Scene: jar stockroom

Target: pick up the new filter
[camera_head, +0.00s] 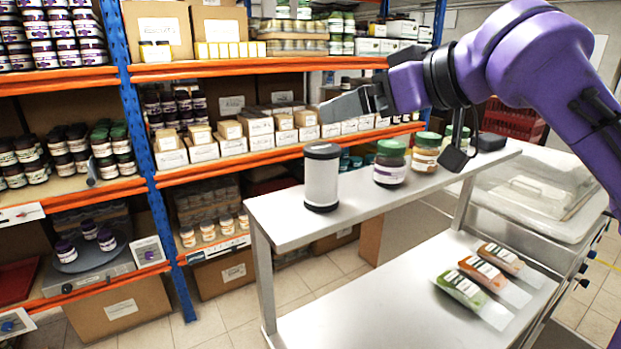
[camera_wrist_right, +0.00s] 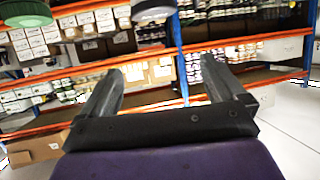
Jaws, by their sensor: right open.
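A white cylinder with a dark cap and dark base (camera_head: 321,180), which looks like the filter, stands upright on the left end of the metal cart's upper shelf (camera_head: 285,222). My right gripper (camera_head: 345,106) comes in from the right and is above and slightly right of the cylinder, apart from it. In the right wrist view the gripper (camera_wrist_right: 160,88) is open, with nothing between its fingers. My left gripper is not in view.
A green-lidded jar (camera_head: 390,164) and an amber jar (camera_head: 426,152) stand right of the cylinder. Several packets (camera_head: 480,272) lie on the lower shelf. A clear-lidded bin (camera_head: 540,195) is at the right. Stocked orange-and-blue racks (camera_head: 140,100) stand behind.

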